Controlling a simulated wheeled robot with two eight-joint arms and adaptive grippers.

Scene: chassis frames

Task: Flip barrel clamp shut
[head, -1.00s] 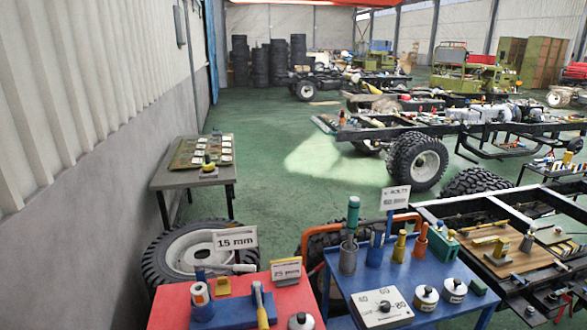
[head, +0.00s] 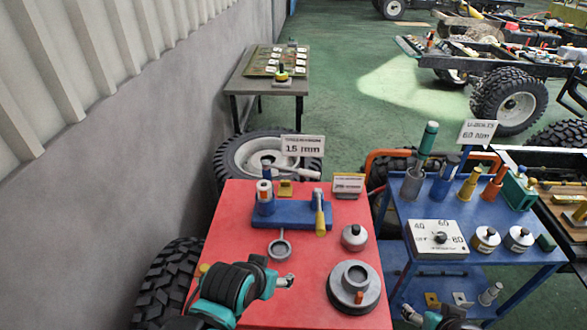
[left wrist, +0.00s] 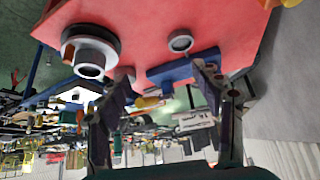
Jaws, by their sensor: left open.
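A blue clamp base (head: 290,212) lies on the red tabletop (head: 220,235). At its left end stands a blue-and-silver barrel-like piece (head: 265,199). My left gripper (head: 284,281) is over the near part of the red table, short of the clamp and touching nothing. The left wrist view shows its two fingers (left wrist: 160,88) spread and empty, with the blue base (left wrist: 183,66) beyond them. My right gripper (head: 412,314) shows only in part at the bottom edge.
A grey ring (head: 279,249), a lidded silver pot (head: 354,237) and a grey flanged disc (head: 354,287) stand on the red table. Behind are a 15 mm sign (head: 303,148) and a tyre (head: 232,160). A blue cart (head: 400,205) with several tools stands to the right.

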